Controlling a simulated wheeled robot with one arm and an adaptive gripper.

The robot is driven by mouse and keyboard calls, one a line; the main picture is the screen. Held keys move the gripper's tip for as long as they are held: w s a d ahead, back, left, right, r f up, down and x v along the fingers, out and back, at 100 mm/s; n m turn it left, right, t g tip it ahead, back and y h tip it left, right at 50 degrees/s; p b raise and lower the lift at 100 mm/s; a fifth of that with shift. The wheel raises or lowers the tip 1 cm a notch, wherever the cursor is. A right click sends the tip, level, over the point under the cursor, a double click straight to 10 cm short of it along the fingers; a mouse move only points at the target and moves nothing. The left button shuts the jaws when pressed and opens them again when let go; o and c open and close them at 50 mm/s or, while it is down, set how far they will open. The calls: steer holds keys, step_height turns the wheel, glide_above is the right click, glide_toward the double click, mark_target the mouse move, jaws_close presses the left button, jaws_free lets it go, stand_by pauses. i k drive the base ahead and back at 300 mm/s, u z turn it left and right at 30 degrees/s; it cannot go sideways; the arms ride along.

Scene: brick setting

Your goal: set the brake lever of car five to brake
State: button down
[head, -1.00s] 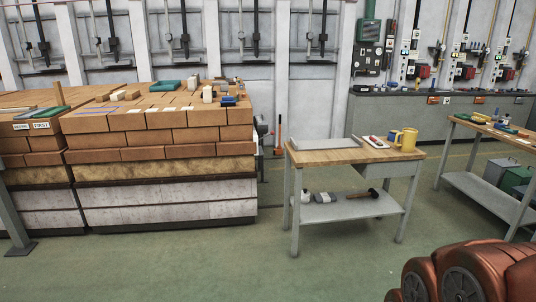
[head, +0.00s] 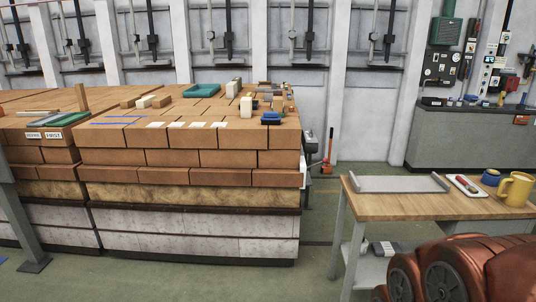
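A large car-like stack of brown bricks (head: 165,176) stands on pale blocks with a dark bottom edge, at left and centre of the head view. I see no number on it, so I cannot tell whether it is car five. A dark metal fitting (head: 309,148) sticks out at its right end; it is too small to tell whether it is a brake lever. Beside it stands a thin orange-red upright (head: 328,148) with a dark upper part. My gripper is out of view; only copper-coloured parts of my body show at bottom right.
Green floor (head: 314,245) is open between stack and bench. A grey counter (head: 465,140) lines the back wall.

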mark_target(325, 160)
steer(key=u, duration=0.3)
steer(key=i, duration=2.4)
steer(key=u, duration=0.2)
